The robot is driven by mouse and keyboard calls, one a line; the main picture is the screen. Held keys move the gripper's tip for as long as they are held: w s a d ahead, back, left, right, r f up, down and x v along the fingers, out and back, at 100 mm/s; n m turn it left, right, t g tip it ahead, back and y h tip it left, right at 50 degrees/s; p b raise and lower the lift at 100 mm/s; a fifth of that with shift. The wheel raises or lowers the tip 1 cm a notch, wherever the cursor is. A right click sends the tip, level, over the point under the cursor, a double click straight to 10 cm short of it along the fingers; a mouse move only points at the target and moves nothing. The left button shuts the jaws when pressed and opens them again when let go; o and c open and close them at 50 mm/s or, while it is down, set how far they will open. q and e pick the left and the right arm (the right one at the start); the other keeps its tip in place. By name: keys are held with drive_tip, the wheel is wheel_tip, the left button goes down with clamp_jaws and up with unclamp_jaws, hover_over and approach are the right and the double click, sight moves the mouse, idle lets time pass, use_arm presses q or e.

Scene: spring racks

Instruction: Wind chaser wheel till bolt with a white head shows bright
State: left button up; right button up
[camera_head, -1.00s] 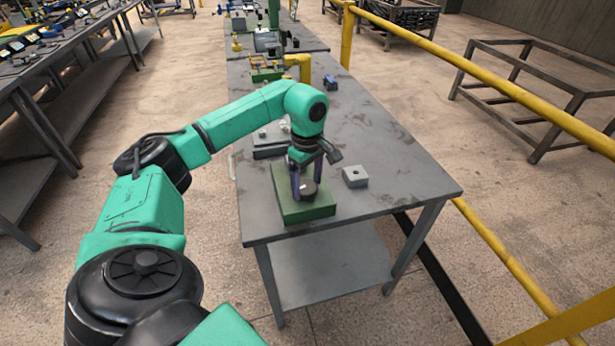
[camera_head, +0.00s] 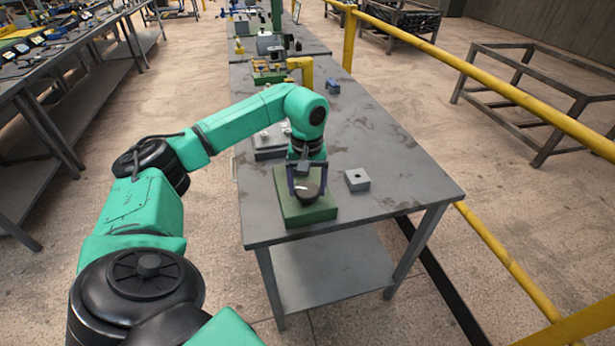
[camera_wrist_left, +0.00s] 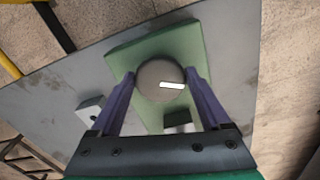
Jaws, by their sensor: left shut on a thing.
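The wheel is a dark round knob (camera_head: 307,191) with a white pointer mark on its top. It sits on a green block (camera_head: 290,212) at the near end of the grey bench. In the left wrist view the knob (camera_wrist_left: 160,80) is grey-brown, and its white mark points right. My left gripper (camera_head: 307,188) reaches down from above, with its two purple fingers shut on opposite sides of the knob. I cannot make out a white-headed bolt in either view. My right gripper is out of view.
A small grey block with a hole (camera_head: 357,179) stands on the bench (camera_head: 400,185) right of the green block. A grey plate with fittings (camera_head: 269,150) lies behind my arm. A yellow rail (camera_head: 480,75) runs along the right. The bench's front right corner is clear.

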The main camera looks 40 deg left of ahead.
use_arm(q)
drive_tip(key=shift+w+r+m, duration=0.1)
drive_tip(key=shift+r+m, duration=0.1)
drive_tip(key=shift+m, duration=0.1)
drive_tip(key=o, duration=1.2)
wheel_tip(320, 180, up, 8)
drive_tip(key=shift+f+b, duration=0.1)
drive_tip(key=shift+b, duration=0.35)
wheel_tip(320, 180, up, 7)
drive_tip(key=p, duration=0.3)
hover_over(308, 190)
drive_tip(key=shift+s+f, duration=0.15)
drive_tip(key=shift+s, duration=0.05)
